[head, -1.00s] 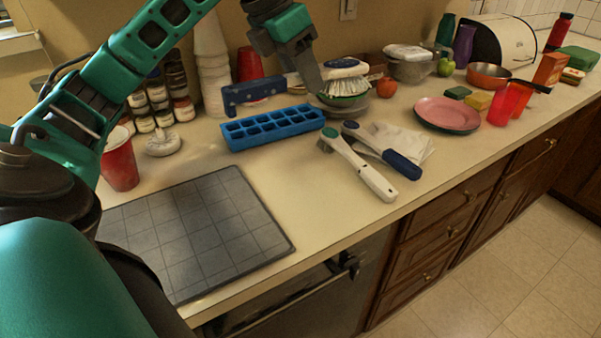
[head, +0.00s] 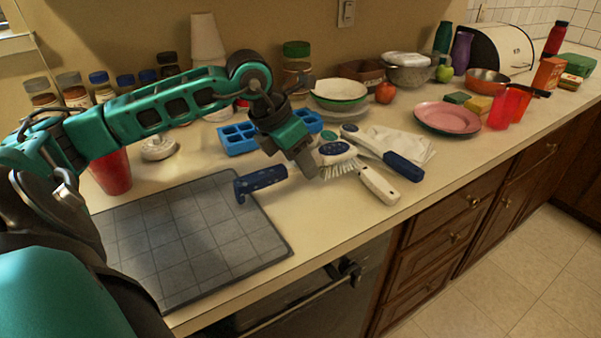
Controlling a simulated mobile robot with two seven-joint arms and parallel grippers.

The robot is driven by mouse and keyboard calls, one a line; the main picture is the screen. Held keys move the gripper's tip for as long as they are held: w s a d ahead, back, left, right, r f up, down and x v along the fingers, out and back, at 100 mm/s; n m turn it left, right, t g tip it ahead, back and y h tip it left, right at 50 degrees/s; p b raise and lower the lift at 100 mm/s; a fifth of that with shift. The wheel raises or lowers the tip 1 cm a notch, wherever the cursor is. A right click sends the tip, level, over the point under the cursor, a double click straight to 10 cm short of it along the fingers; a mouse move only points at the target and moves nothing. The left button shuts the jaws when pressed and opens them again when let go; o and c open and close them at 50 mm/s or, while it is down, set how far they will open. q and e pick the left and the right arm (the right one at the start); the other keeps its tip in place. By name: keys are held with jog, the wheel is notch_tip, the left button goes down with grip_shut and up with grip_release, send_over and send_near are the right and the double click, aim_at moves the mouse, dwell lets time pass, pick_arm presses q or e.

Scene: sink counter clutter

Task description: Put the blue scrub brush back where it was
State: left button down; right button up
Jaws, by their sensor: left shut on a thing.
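My left gripper (head: 307,168) is shut on a scrub brush with a speckled blue handle (head: 262,183). The gripper covers the middle of the brush. Its blue and white head (head: 337,151) points right, with white bristles facing down. The handle overlaps the right edge of the grey mat in the picture. I cannot tell how far the brush is above the counter. A second blue-handled brush (head: 403,166) and a white-handled brush (head: 378,185) lie to its right. The held brush hides the white-handled brush's head. My right gripper is not in view.
The grey gridded mat (head: 190,235) is bare. A blue ice tray (head: 236,138) is partly behind my left arm. Bowls (head: 340,90), a tomato (head: 386,92), a white cloth (head: 405,142) and a pink plate (head: 448,116) stand beyond. A red cup (head: 111,172) is at left.

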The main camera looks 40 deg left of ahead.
pick_arm(q)
notch_tip(320, 180, down, 3)
jog(key=shift+r, duration=0.1)
jog(key=shift+f+b, duration=0.25)
jog(key=shift+b, duration=0.15)
jog(key=c, duration=0.7)
grip_release()
jog(key=shift+r, duration=0.1)
